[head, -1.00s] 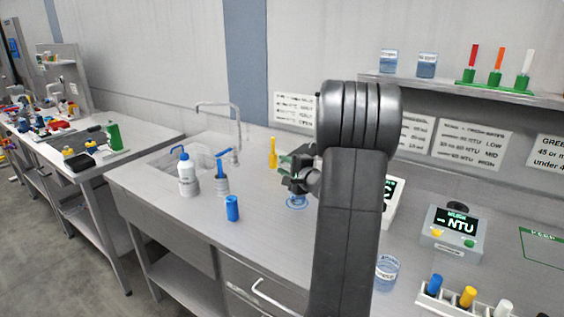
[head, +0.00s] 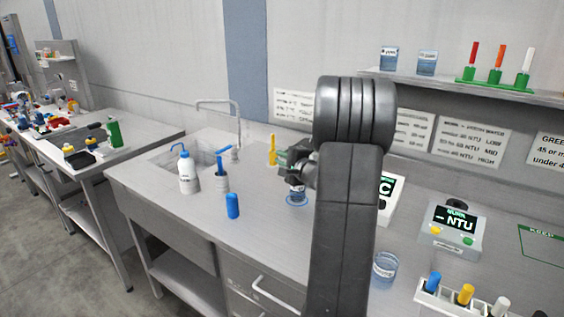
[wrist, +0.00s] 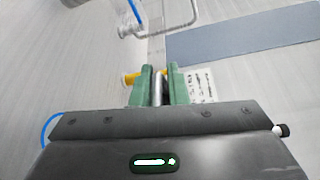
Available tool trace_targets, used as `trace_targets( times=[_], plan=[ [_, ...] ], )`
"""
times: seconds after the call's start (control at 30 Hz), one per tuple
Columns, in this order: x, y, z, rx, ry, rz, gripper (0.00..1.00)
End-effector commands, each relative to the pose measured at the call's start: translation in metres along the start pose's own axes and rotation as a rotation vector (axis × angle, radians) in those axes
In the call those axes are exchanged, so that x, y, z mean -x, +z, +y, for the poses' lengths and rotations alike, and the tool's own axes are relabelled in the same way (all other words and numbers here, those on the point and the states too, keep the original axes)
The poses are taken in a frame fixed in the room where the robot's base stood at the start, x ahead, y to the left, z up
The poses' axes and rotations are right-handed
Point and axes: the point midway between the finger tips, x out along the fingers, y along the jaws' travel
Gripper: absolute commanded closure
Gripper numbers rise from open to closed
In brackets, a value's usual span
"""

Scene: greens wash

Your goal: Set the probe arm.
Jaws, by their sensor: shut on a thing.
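My gripper (head: 286,159) is at the back of the steel bench, beside a yellow upright post (head: 272,150). In the wrist view its green-padded fingers (wrist: 158,80) are shut on a thin grey bar (wrist: 158,90), which seems to be the probe arm. The yellow post's end (wrist: 130,79) shows just left of the fingers, with a little yellow between them. A small beaker (head: 297,194) stands in a blue ring on the bench below my gripper. My arm hides part of the bench, and the bar is not clear in the head view.
A white wash bottle (head: 188,174), a grey holder with a blue handle (head: 221,183) and a blue cylinder (head: 232,206) stand left, near the sink and tap (head: 238,125). To the right are a NTU meter (head: 452,232), a glass beaker (head: 385,267) and a vial rack (head: 452,303).

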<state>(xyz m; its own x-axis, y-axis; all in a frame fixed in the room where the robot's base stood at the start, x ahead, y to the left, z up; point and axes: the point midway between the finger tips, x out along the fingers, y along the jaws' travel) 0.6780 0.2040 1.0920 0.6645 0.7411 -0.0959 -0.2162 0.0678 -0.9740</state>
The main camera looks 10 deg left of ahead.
Motion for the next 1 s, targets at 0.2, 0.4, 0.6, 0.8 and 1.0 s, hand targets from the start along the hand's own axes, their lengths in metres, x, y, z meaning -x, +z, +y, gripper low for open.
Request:
trace_targets(
  times=[0.2,0.4,0.6,0.8,1.0],
  plan=[
    [0.005,0.014,-0.062,0.006,-0.007,-0.002,1.00],
    [0.008,0.017,-0.083,0.003,-0.006,0.000,1.00],
    [0.008,0.017,-0.084,0.003,-0.007,0.000,1.00],
    [0.008,0.017,-0.084,0.003,-0.007,0.000,0.69],
    [0.008,0.017,-0.083,0.003,-0.006,0.001,0.69]
  ],
)
